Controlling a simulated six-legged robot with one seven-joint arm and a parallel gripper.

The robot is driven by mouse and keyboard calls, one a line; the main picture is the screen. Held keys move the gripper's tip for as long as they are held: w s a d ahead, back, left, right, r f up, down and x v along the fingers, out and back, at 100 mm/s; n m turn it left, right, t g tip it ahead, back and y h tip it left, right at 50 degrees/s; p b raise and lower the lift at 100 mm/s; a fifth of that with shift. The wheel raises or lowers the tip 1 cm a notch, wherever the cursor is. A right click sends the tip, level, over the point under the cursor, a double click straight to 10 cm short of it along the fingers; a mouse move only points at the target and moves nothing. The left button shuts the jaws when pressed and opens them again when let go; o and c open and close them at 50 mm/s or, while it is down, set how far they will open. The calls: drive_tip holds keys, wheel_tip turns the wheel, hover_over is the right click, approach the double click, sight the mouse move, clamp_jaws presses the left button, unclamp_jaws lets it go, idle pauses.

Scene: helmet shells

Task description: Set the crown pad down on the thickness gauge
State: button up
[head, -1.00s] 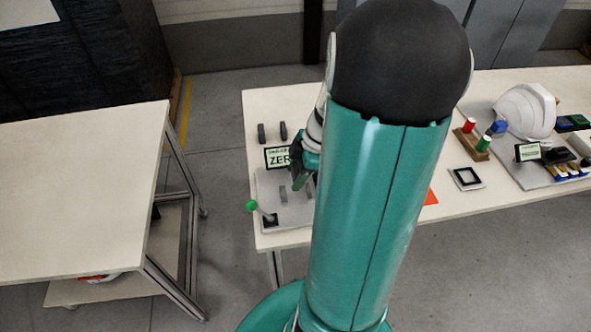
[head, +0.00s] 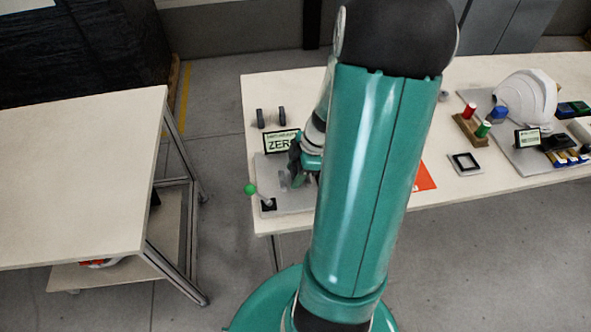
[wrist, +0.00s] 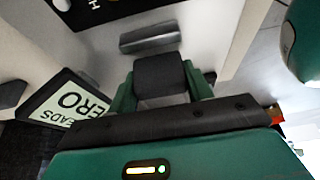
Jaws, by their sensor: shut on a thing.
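My gripper (wrist: 160,92) is shut on a dark grey crown pad (wrist: 160,72), which sits between its green fingers in the wrist view. In the head view my gripper (head: 300,170) is over the thickness gauge, and the pad cannot be made out. The gauge is a light grey plate (head: 268,176) with a display (head: 281,141) reading ZERO and a green-knobbed lever (head: 250,189) at its near left corner. The display also shows in the wrist view (wrist: 66,104). A grey bar (wrist: 150,37) lies beyond the pad there. Whether the pad touches the gauge cannot be told.
Two dark upright pieces (head: 271,117) stand behind the gauge. To the right are an orange sheet (head: 425,177), a black-framed square (head: 466,163), a wooden block with coloured pegs (head: 471,127) and a white helmet shell (head: 525,99). A bare table (head: 75,180) stands left across a floor gap.

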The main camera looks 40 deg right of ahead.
drive_tip(key=shift+f, duration=0.45)
drive_tip(key=o, duration=1)
drive_tip(key=v, duration=1.3)
drive_tip(key=shift+r, duration=0.4)
drive_tip(key=shift+d, duration=0.1)
